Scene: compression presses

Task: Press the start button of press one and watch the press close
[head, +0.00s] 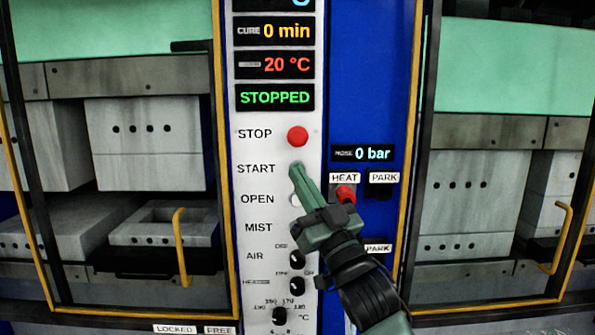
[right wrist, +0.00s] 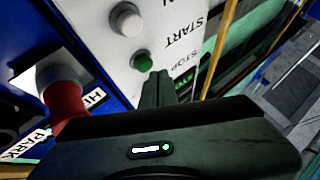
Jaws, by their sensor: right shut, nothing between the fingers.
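The white control panel (head: 256,215) carries the labels STOP, START, OPEN and MIST. My right gripper (head: 298,172) is shut and empty, its fingertips over the START button's place in the head view. They hide most of that button there. In the right wrist view the green START button (right wrist: 143,62) shows just beside my fingertips (right wrist: 157,76); I cannot tell whether they touch it. The status display (head: 275,97) reads STOPPED. The left press (head: 145,150) stands open, with a gap between its upper and lower grey blocks. My left gripper is not in view.
The red STOP button (head: 297,136) sits just above my fingertips. A red HEAT knob (head: 345,194) and a black PARK knob (head: 381,191) are close to the right of my gripper. The white OPEN button (right wrist: 125,18) is near. Another press (head: 470,185) stands at the right.

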